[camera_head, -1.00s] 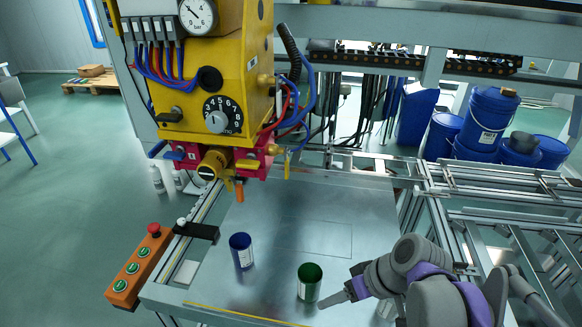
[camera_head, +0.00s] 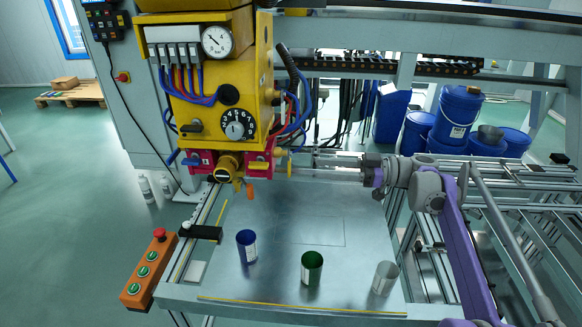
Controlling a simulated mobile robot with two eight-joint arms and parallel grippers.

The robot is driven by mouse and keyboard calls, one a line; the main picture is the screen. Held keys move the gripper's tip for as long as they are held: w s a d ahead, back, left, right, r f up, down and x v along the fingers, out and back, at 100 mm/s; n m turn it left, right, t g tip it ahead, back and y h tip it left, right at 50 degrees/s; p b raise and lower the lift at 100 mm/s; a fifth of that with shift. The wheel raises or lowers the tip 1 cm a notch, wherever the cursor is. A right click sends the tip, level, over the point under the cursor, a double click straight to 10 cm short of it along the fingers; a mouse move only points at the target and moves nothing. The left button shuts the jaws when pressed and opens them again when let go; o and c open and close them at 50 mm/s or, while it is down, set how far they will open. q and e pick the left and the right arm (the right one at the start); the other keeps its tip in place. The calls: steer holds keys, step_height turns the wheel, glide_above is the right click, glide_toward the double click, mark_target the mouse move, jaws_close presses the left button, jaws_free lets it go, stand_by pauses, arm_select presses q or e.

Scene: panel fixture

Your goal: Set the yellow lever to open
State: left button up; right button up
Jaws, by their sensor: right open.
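A yellow lever (camera_head: 258,165) shows on the pink-red valve block (camera_head: 203,171) beneath the yellow panel (camera_head: 190,117). Another small yellow handle (camera_head: 289,166) is at the block's right end. I cannot tell for sure which one the task means, nor read an open mark. My right gripper (camera_head: 304,166) is open, its grey fingers pointing left at the block's right end from the right side. I cannot tell whether a finger touches the handle there. My left gripper is out of view.
Below, a blue cup (camera_head: 246,247), a green cup (camera_head: 312,268) and a grey cup (camera_head: 384,278) stand on the metal table (camera_head: 290,215). An orange button box (camera_head: 147,270) is at the left. Blue and red hoses hang beside the panel. Rails fill the right side.

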mark_target(289, 177)
steer(key=a+b, duration=0.1)
steer(key=a, duration=0.8)
jaws_close()
